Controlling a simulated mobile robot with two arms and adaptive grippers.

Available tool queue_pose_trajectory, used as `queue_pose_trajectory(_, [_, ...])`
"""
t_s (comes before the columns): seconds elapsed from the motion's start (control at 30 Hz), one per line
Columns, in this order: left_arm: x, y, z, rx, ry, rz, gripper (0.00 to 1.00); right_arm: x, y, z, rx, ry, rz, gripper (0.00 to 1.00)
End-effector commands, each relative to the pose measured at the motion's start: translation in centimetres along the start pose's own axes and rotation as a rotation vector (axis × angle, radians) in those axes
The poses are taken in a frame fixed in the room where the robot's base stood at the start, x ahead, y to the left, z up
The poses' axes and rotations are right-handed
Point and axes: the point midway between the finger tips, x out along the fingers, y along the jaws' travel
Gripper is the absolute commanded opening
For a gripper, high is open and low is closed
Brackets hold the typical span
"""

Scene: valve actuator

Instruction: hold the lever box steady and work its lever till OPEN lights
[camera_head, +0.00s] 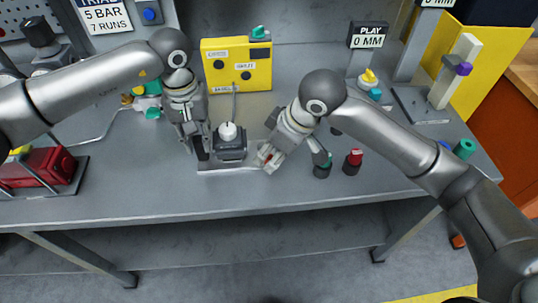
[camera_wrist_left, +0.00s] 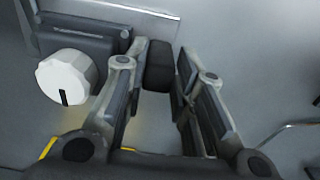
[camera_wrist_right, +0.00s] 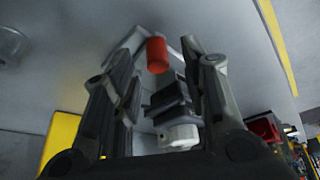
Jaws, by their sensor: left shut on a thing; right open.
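The lever box (camera_head: 231,152) is a dark block with a white round knob (camera_head: 228,131) on top, standing on the bench. My left gripper (camera_head: 203,153) is at its left side. In the left wrist view its fingers are closed around a black block (camera_wrist_left: 158,66) at the box's side. The white knob (camera_wrist_left: 67,77) shows beside them. My right gripper (camera_head: 267,158) is open at the box's right. In the right wrist view a red cylinder (camera_wrist_right: 157,55), apparently the lever's grip, stands between its spread fingers. Contact cannot be told. Most of the lever is hidden.
A yellow panel (camera_head: 222,78) with dark round lamps and small labels stands behind the box; no lamp is clearly lit. A dark green-topped piece (camera_head: 322,168) and a red-topped piece (camera_head: 352,162) stand right of my right gripper. The bench front is clear.

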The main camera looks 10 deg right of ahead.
Motion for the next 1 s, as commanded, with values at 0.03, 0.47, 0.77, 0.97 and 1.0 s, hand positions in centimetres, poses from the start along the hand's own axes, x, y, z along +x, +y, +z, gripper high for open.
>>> queue_pose_trajectory(0.03, [0.2,-0.1,0.0,0.0,-0.002,-0.002,0.0,-1.2,0.1,-0.1,-0.002,0.004,0.005,0.4])
queue_pose_trajectory(0.47, [0.2,-0.1,0.0,0.001,-0.002,-0.002,0.0,-8.8,0.0,0.0,-0.001,0.002,0.001,0.4])
queue_pose_trajectory(0.77, [0.2,-0.1,0.1,0.0,-0.002,-0.002,0.0,-9.5,-0.1,0.1,0.0,0.0,0.0,0.4])
queue_pose_trajectory(0.97, [0.2,-0.1,0.1,0.0,-0.002,-0.002,0.0,-9.3,-0.2,0.1,0.001,0.004,-0.01,0.25])
queue_pose_trajectory(1.0, [0.2,-0.1,0.1,0.0,-0.002,-0.002,0.0,-9.1,-0.5,0.1,0.003,0.009,-0.022,0.2])
